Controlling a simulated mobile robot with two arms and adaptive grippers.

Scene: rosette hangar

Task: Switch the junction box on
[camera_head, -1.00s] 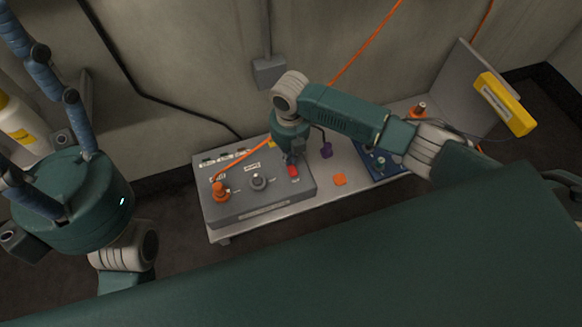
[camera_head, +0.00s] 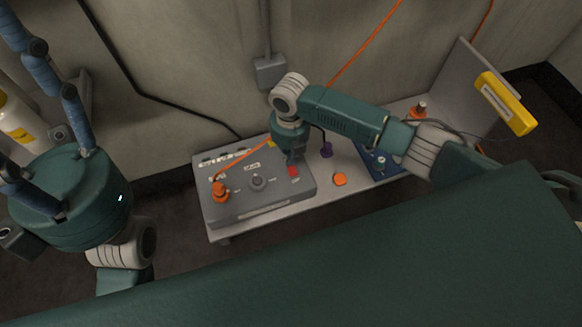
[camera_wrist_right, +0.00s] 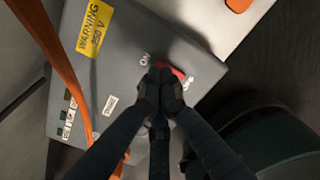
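The junction box (camera_head: 240,208) is a grey box on a low bench, with a red rocker switch (camera_head: 293,171) at its right end. In the right wrist view the red switch (camera_wrist_right: 178,73) is partly hidden behind my fingertips, with an "ON" label beside it. My right gripper (camera_head: 293,158) points down at the switch. In the wrist view its fingers (camera_wrist_right: 160,88) are together, with nothing seen between them; whether they touch the switch I cannot tell. My left gripper (camera_head: 75,130) is at the left, away from the box, its fingertips not clearly shown.
A yellow warning label (camera_wrist_right: 95,28) is near the cable. An orange piece (camera_head: 340,179), a purple piece (camera_head: 326,150) and a blue panel (camera_head: 382,164) are to the right.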

